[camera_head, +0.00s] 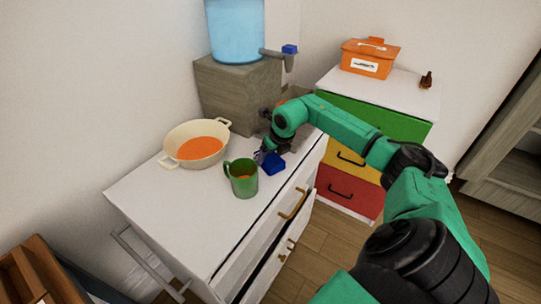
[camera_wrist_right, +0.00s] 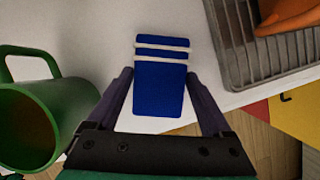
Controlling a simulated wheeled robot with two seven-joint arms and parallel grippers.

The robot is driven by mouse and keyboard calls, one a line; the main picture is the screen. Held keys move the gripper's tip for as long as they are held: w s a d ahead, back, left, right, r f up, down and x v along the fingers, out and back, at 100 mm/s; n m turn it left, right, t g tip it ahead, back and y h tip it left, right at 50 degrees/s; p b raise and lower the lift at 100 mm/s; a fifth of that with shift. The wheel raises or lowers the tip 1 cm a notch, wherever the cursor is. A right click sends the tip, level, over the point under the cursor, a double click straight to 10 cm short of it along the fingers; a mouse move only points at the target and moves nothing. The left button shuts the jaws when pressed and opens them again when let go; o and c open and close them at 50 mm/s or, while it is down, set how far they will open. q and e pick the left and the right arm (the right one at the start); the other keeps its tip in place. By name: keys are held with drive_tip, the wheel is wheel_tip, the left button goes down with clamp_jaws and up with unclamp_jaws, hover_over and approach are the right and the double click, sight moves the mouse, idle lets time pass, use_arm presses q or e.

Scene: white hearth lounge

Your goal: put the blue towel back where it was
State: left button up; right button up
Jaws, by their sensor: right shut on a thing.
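The blue towel (camera_head: 274,165) is a small folded block at the right edge of the white cabinet top (camera_head: 185,215), beside a green mug. In the right wrist view the towel (camera_wrist_right: 160,90) is blue with two white stripes, between the two fingers. My right gripper (camera_head: 264,156) is shut on it, low at the cabinet top; the fingers also show in the right wrist view (camera_wrist_right: 160,75). I cannot tell whether the towel touches the surface. My left gripper is not in view.
The green mug (camera_head: 242,182) stands close left of the gripper. A cream pan (camera_head: 170,158) with orange contents and a water dispenser on a wooden box (camera_head: 235,95) are behind. A grey rack (camera_wrist_right: 238,60) lies right of the towel. A colored drawer unit (camera_head: 395,85) stands at right.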

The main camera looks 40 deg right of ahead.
drive_tip(key=o, duration=1)
drive_tip(key=shift+c, duration=0.2)
drive_tip(key=shift+r, duration=0.3)
drive_tip(key=b+v, duration=0.1)
drive_tip(key=v, duration=1)
drive_tip(key=shift+s+r, duration=0.15)
drive_tip(key=shift+r, duration=0.2)
